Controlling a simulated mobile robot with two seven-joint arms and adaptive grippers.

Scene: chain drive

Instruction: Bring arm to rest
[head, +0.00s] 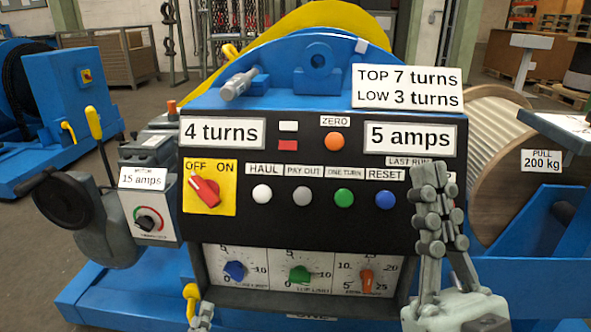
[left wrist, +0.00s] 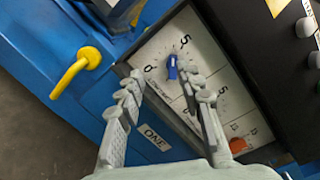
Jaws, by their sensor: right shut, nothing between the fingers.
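My right gripper (head: 432,175) stands upright in front of the right side of the black control panel (head: 330,232), its fingers together and empty. It hides part of the panel's right edge and the LAST RUN label. My left gripper (head: 203,315) shows only its fingertips at the bottom edge of the head view, below the dial plate. In the left wrist view the left gripper (left wrist: 158,78) has its fingers spread with nothing held. Its right finger overlaps the white dial plate (left wrist: 160,48) close to the blue knob (left wrist: 172,67); I cannot tell if they touch.
The red switch (head: 204,190) sits on a yellow plate. The dial plate has blue (head: 235,270), green (head: 299,273) and orange (head: 367,280) knobs. A yellow hook (left wrist: 75,72) sticks out left of my left gripper. A wound drum (head: 505,135) stands at right.

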